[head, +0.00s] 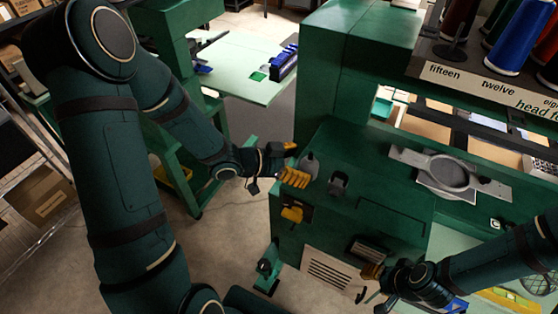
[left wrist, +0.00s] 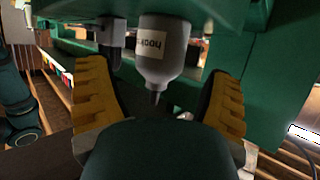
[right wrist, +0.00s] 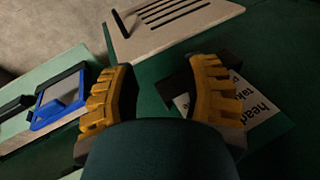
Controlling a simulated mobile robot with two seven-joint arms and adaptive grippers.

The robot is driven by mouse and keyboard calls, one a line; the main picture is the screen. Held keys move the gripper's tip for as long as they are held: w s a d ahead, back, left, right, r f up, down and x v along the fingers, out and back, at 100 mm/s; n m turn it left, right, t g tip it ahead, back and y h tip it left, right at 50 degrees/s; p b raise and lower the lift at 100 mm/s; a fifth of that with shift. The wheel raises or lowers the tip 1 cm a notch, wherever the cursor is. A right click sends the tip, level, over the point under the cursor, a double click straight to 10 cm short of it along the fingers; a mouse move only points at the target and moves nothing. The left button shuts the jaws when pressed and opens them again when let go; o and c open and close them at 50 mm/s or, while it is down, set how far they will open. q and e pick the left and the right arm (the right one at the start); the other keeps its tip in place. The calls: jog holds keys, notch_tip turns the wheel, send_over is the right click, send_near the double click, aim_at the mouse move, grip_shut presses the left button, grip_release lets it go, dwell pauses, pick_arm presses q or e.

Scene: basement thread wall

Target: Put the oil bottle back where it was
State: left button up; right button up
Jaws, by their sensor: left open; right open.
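The oil bottle (head: 309,167) is small and grey with a narrow nozzle. In the head view it stands on the green machine housing, just right of my left gripper (head: 296,163). The left wrist view shows the bottle (left wrist: 163,55) upside down, with a white label reading "hook", between and beyond the spread yellow fingers (left wrist: 160,98). The fingers are open, and I see no contact with the bottle. My right gripper (head: 371,283) is low at the housing's front; in the right wrist view its fingers (right wrist: 160,95) are open and empty.
A dark grey holder (head: 338,184) stands right of the bottle; a round metal fixture (head: 447,173) lies further right. Thread cones (head: 508,40) stand on a labelled shelf. A vented beige panel (right wrist: 165,22) and blue-framed item (right wrist: 60,100) are near my right gripper. The housing's front top is mostly clear.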

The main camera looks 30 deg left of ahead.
pick_arm(q)
jog(key=v, duration=0.7)
jog(key=shift+p, duration=0.4)
pick_arm(e)
jog(key=shift+r, duration=0.55)
pick_arm(q)
jog(key=shift+s, duration=0.1)
jog(key=shift+a, duration=0.1)
pick_arm(e)
jog(key=shift+s, duration=0.1)
